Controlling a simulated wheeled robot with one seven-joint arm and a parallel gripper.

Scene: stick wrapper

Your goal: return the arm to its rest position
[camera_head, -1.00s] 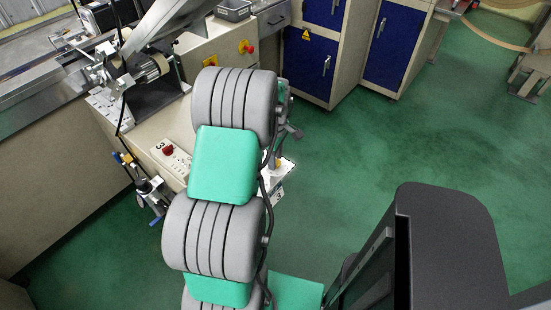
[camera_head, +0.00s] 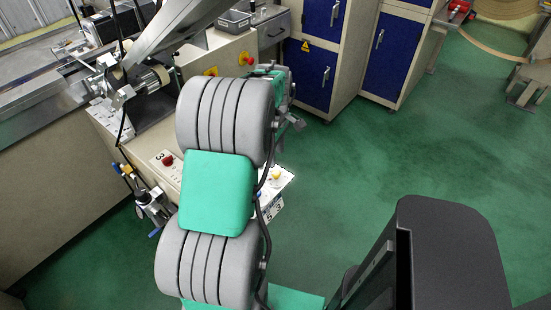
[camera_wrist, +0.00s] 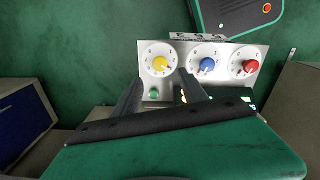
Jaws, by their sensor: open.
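My arm, with grey ribbed joints and green covers, fills the middle of the head view. It is folded and raised in front of the machine (camera_head: 60,165). My gripper (camera_wrist: 162,88) shows in the wrist view as two dark fingers, spread apart with nothing held between them. Beyond the fingertips is a light control panel (camera_wrist: 180,45) with a yellow dial (camera_wrist: 159,63), a blue dial (camera_wrist: 207,65) and a red dial (camera_wrist: 244,61). I cannot tell whether the fingers touch it. In the head view the fingers cannot be made out behind my arm.
Blue-doored cabinets (camera_head: 318,65) stand at the back. A grey tray (camera_head: 233,21) sits on the machine top. A red button (camera_head: 167,159) and a small valve assembly (camera_head: 150,205) are at the machine's near side. The green floor (camera_head: 410,150) to the right is open.

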